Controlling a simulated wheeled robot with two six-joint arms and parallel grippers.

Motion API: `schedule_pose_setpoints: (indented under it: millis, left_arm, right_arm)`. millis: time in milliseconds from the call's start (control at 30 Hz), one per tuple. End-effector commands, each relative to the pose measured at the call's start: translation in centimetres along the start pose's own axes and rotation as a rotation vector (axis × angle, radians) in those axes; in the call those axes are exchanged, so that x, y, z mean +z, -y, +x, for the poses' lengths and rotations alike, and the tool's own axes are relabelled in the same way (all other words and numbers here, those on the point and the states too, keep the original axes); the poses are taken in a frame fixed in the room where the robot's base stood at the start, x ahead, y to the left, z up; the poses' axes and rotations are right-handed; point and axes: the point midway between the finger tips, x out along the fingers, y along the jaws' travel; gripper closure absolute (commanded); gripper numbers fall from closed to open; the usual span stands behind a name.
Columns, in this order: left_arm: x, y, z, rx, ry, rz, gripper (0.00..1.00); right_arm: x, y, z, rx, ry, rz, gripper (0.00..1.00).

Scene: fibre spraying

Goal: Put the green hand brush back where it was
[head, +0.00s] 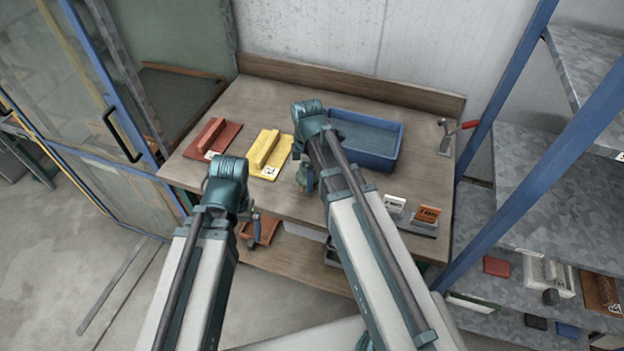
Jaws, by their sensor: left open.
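I cannot make out the green hand brush for certain. A small dull green shape (302,173) shows just left of my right forearm, over the workbench; I cannot tell whether it is part of the brush or of my gripper. My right gripper (308,184) is mostly hidden by its own arm, and its jaws cannot be read. My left gripper (254,229) is open at the bench's front edge and points down. An orange-brown object (266,232) shows behind it, lower down.
The wooden workbench (240,110) holds a red float (213,138), a yellow float (266,152), a blue tray (385,150), small white and orange signs, and a red-handled tool (455,130). A blue-framed metal shelf (560,190) stands right, a glass-doored cabinet (75,120) left.

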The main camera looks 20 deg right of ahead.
Motion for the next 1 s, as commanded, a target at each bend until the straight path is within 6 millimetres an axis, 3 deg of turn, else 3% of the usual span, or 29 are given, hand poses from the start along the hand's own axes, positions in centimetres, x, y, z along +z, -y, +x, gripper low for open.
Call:
schedule_pose_setpoints:
  millis: [400, 667, 1000]
  left_arm:
    - [0.0, 0.0, 0.2, 0.0, 0.0, 0.0, 0.0]
    - [-0.2, -0.4, 3.8, 0.0, 0.0, 0.0, 0.0]
    - [-0.2, -0.3, 3.7, 0.0, 0.0, 0.0, 0.0]
  right_arm:
    - [1.4, -1.6, 0.2, 0.0, 0.0, 0.002, 0.65]
    - [1.3, -1.3, 3.8, 0.0, 0.0, 0.0, 0.65]
    - [1.3, -1.3, 3.7, 0.0, 0.0, 0.0, 0.65]
